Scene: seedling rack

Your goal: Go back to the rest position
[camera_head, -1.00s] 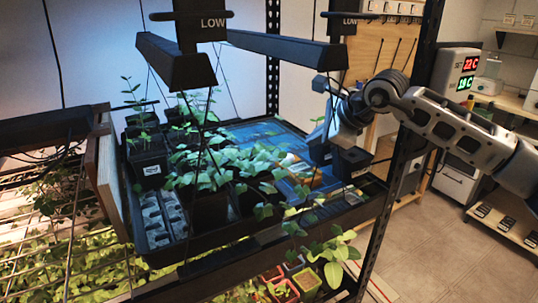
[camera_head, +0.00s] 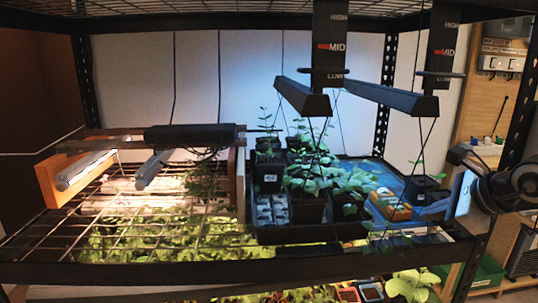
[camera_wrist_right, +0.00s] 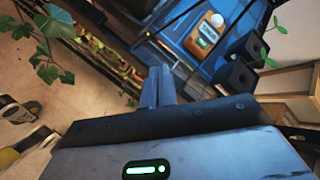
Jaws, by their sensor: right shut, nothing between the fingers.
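My right gripper (camera_head: 432,209) is at the right end of the planting tray in the head view, its arm coming in from the right edge. In the right wrist view its fingers (camera_wrist_right: 157,86) are together with nothing between them. A dark pot with a seedling (camera_head: 421,188) stands close behind the gripper in the head view; I cannot tell whether they touch. My left gripper is not in view.
The rack's front rail (camera_head: 180,273) and right post (camera_head: 470,266) are near my right arm. A wire shelf (camera_head: 60,235) with lit greens lies left. Leaves (camera_wrist_right: 45,45) show in the right wrist view.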

